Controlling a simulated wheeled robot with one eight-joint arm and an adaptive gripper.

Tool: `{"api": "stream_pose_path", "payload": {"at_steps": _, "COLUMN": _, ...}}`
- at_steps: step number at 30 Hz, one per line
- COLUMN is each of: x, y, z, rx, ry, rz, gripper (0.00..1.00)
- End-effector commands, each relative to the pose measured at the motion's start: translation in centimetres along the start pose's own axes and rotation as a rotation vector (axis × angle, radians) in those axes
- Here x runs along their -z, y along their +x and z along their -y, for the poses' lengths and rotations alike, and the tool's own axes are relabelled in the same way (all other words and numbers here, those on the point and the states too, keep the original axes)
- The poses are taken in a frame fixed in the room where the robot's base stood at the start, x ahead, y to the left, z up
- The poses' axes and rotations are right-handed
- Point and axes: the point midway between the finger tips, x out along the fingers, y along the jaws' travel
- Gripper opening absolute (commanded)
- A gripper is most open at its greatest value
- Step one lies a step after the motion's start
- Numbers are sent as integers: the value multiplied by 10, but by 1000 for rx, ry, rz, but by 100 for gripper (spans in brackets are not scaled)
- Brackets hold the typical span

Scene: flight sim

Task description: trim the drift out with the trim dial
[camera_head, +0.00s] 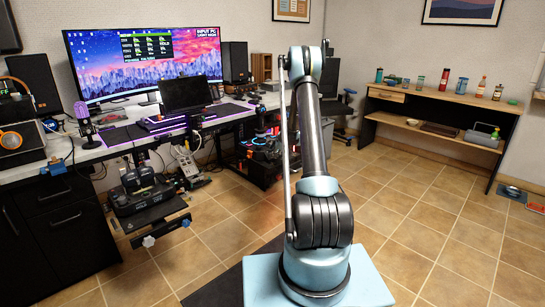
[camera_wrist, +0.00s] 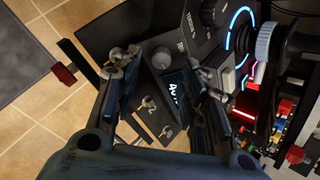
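In the wrist view a dark control panel (camera_wrist: 150,112) with toggle switches, a small display and white lettering lies beneath my gripper (camera_wrist: 168,75). The gripper is open; its two fingers are apart with panel between them, and nothing shows held. Lettering that seems to read TRIM stands near a dark round knob (camera_wrist: 208,16) at the top. A blue-lit ring (camera_wrist: 229,45) and a ridged grey wheel (camera_wrist: 266,41) are to its right. I cannot tell for certain which is the trim dial. In the head view the gripper is hidden; the wide monitor (camera_head: 145,58) shows a green readout, too small to read fully.
In the head view a black control unit (camera_head: 140,195) stands low before the desk (camera_head: 120,148). Tiled floor is open toward the right bench (camera_head: 440,95).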

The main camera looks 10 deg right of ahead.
Motion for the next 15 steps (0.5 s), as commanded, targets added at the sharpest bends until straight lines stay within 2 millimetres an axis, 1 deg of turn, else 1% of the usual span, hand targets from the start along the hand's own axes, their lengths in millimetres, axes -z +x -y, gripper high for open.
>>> {"api": "stream_pose_path", "payload": {"at_steps": 1, "x": 0, "y": -10, "z": 0, "rx": 0, "ry": 1, "rz": -1, "gripper": 39}}
{"api": "stream_pose_path", "payload": {"at_steps": 9, "x": 0, "y": -51, "z": 0, "rx": -1, "ry": -1, "rz": -1, "gripper": 39}}
{"api": "stream_pose_path", "payload": {"at_steps": 15, "x": 1, "y": -74, "z": -1, "rx": -2, "ry": 0, "rz": -2, "gripper": 39}}
